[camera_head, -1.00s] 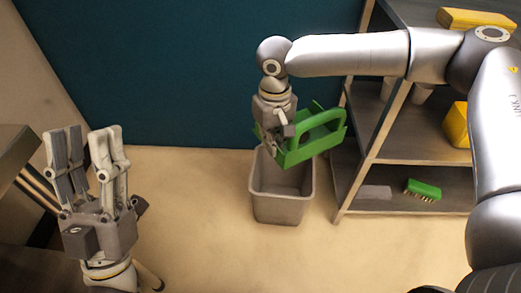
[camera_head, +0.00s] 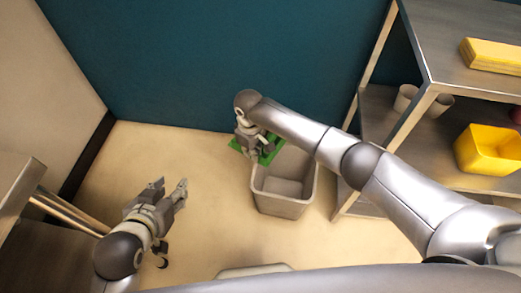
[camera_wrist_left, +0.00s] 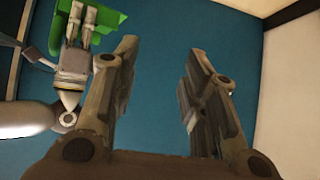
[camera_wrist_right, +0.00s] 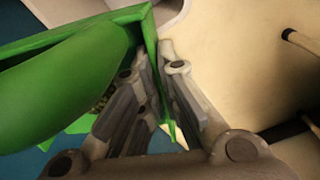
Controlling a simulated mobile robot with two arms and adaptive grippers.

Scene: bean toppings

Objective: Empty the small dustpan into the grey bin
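The green small dustpan (camera_head: 268,151) is in my right gripper (camera_head: 256,151), low over the back left of the grey bin (camera_head: 283,205). My right arm covers part of both. In the right wrist view, the right gripper's fingers are closed around a thin green wall of the dustpan (camera_wrist_right: 60,95), beside its thick handle. I cannot make out clearly what lies in the dustpan. The dustpan also shows in the left wrist view (camera_wrist_left: 95,14). The bin stands upright on the floor and its visible inside looks empty. My left gripper (camera_head: 168,187) is open and empty, left of the bin.
A metal shelf unit (camera_head: 427,88) stands at the right, with a yellow container (camera_head: 488,149), a yellow block (camera_head: 490,55) and pale cups (camera_head: 405,98). A teal wall (camera_head: 210,60) is behind the bin. Metal furniture (camera_head: 18,185) is at the left. Floor between is clear.

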